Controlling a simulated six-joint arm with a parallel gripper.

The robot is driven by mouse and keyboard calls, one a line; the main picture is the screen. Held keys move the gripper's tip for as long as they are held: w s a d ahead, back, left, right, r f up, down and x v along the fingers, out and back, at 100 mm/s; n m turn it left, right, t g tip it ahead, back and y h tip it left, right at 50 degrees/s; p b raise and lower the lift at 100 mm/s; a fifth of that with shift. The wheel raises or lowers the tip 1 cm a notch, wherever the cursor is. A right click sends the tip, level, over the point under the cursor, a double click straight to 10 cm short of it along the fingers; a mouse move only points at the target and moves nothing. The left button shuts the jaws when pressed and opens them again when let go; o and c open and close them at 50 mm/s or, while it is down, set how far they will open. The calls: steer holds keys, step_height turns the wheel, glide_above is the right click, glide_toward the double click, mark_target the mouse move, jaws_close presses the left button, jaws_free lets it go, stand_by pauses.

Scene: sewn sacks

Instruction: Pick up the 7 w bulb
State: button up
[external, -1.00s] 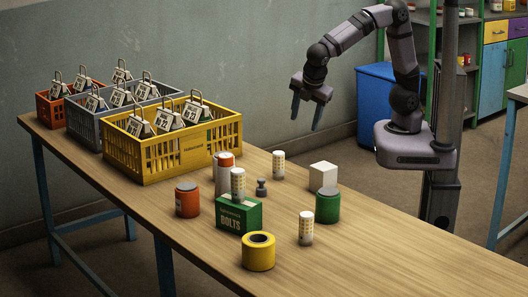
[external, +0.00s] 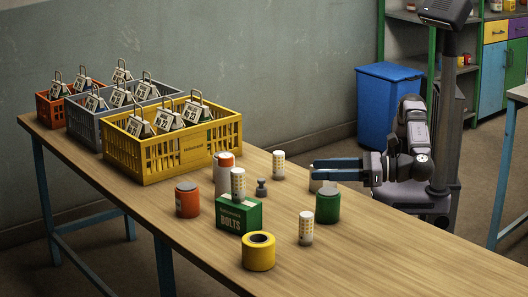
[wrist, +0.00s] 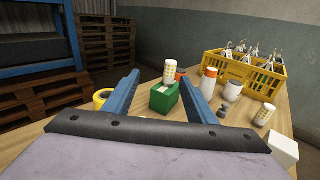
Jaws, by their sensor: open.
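No 7 W marking is legible, so I cannot tell which item is the 7 W bulb. Three white cylinders with printed spots are candidates. One stands upright on the green bolts box (external: 238,218), one at the back (external: 278,164), and one at the front right (external: 306,228). In the wrist view the one on the box (wrist: 169,72) shows between my fingers, farther off, and the back one (wrist: 264,115) is to the right. My gripper (external: 313,168) is open and empty, pointing left over the table, at the white block.
The white block (wrist: 283,148) is largely hidden behind my fingers externally. A green tin (external: 327,207), yellow tape roll (external: 258,252), red tin (external: 187,201) and small grey weight (external: 261,188) stand around. A yellow crate (external: 171,159) holds tagged sacks. The right front table is clear.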

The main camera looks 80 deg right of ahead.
steer(key=s+a+f+n+y, duration=0.1)
steer(key=s+a, duration=0.1)
steer(key=s, duration=0.1)
glide_toward(306, 226)
steer(key=w+d+f, duration=0.1)
steer(key=w+d, duration=0.1)
steer(key=shift+w+f+t, duration=0.3)
steer(key=shift+f, duration=0.1)
steer(key=shift+w+a+r, duration=0.1)
steer(key=shift+w, duration=1.75)
steer(key=shift+w+a+r, duration=0.1)
steer(key=shift+w, duration=1.75)
steer(key=c, duration=1.1)
steer(key=shift+c, duration=0.2)
step_height(306, 226, up, 18)
steer(key=p, duration=0.1)
steer(key=shift+p, duration=0.3)
